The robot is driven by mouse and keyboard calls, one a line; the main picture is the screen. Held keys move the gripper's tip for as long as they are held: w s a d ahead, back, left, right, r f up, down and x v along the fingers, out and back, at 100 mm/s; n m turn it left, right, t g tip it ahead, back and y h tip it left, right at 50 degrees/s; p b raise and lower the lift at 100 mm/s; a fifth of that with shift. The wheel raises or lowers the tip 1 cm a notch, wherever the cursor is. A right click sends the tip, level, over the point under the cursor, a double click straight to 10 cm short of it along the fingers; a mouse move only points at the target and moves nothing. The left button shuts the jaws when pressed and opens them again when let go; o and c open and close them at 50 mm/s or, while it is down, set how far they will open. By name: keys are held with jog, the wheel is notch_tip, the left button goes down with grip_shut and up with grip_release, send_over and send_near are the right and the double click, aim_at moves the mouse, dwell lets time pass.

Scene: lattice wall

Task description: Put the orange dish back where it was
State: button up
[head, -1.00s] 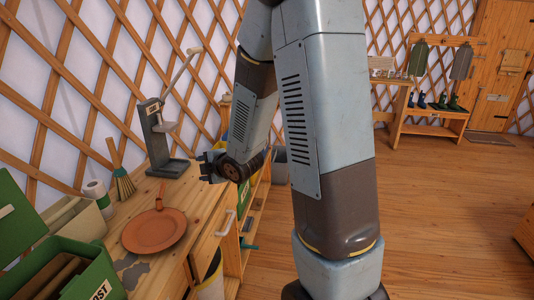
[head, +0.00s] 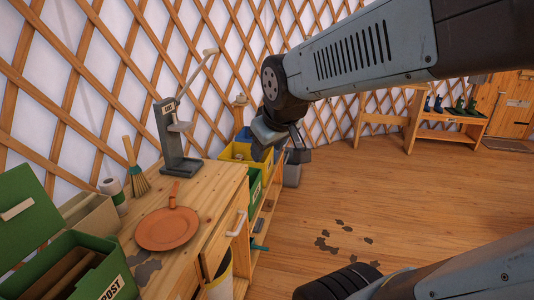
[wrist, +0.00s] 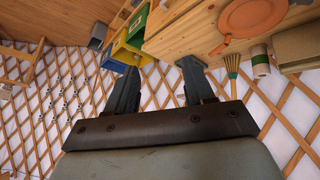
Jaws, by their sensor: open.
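The orange dish (head: 167,231) lies flat on the wooden counter (head: 206,190). An orange handle-like piece (head: 173,195) shows at its far edge; I cannot tell whether it is part of the dish. The dish also shows upside down at the top of the wrist view (wrist: 255,17). My gripper (head: 284,146) is beyond the counter's right end, near the lattice wall and well apart from the dish. In the wrist view its two fingers (wrist: 160,68) are spread with nothing between them.
A grey lever press (head: 171,140), a small broom (head: 136,170) and a paper roll (head: 112,191) stand behind the dish. A green box (head: 70,270) is at the left. Yellow (head: 236,151) and grey bins stand past the counter's end. Dark patches mark counter and floor. The floor at right is open.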

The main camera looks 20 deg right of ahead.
jog(key=s+r+m+g, duration=0.1)
jog(key=s+m, duration=0.2)
jog(key=s, duration=0.4)
jog(key=shift+s+a+r+y, duration=0.15)
jog(key=shift+s+r+y, duration=0.15)
jog(key=shift+c, duration=1)
jog(key=shift+a, duration=0.1)
